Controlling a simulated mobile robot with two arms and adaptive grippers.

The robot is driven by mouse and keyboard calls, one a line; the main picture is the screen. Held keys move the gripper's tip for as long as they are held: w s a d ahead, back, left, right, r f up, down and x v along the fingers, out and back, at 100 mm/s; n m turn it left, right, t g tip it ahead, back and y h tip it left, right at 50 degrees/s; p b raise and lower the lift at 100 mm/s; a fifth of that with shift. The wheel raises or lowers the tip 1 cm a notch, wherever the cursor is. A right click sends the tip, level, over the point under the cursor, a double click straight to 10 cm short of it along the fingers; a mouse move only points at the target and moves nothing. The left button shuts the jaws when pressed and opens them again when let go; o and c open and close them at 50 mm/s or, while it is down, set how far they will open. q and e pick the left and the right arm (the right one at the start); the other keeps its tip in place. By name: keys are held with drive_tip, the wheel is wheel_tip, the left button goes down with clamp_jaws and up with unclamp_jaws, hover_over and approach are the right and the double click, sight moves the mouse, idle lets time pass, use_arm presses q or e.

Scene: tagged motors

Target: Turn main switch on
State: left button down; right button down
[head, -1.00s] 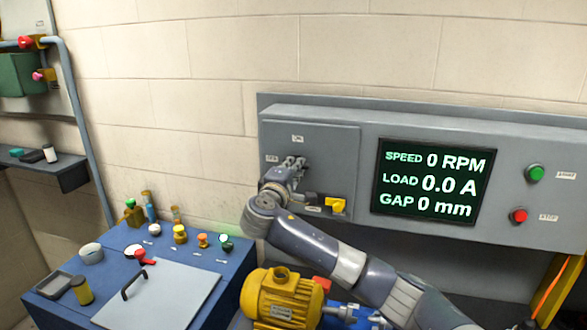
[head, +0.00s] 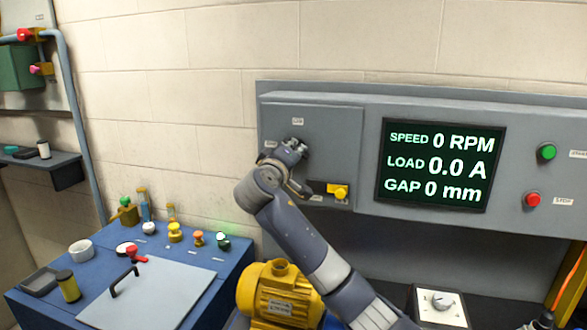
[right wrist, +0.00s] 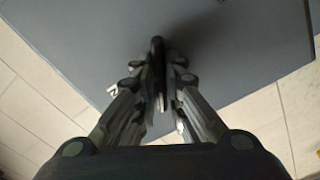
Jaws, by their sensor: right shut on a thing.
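The main switch is on the grey panel box (head: 335,140) on the wall, among small white labels, and my right gripper largely covers it in the head view. My right gripper (head: 292,148) is up against the box front. In the right wrist view, my right gripper's fingers (right wrist: 162,88) are closed around a dark, narrow handle (right wrist: 157,48) that stands out from the grey face. The handle's angle relative to the labels is hard to tell. My left gripper is in neither view.
A display (head: 440,165) reads 0 RPM, 0.0 A and 0 mm. Green (head: 546,152) and red (head: 532,199) buttons are to its right. A yellow part (head: 338,191) is close below my gripper. A yellow motor (head: 280,292) and a blue bench (head: 130,250) are below.

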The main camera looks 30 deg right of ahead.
drive_tip(key=shift+f+m+b, duration=0.2)
drive_tip(key=shift+m+b, duration=2.4)
drive_tip(key=shift+m, duration=0.35)
drive_tip(key=shift+f+m+b, duration=0.15)
drive_tip(key=shift+m+b, duration=2.4)
drive_tip(key=shift+m, duration=0.4)
drive_tip(key=c, duration=1.7)
unclamp_jaws()
drive_tip(key=shift+a+r, duration=0.1)
drive_tip(key=shift+r, duration=0.1)
drive_tip(key=shift+s, duration=0.1)
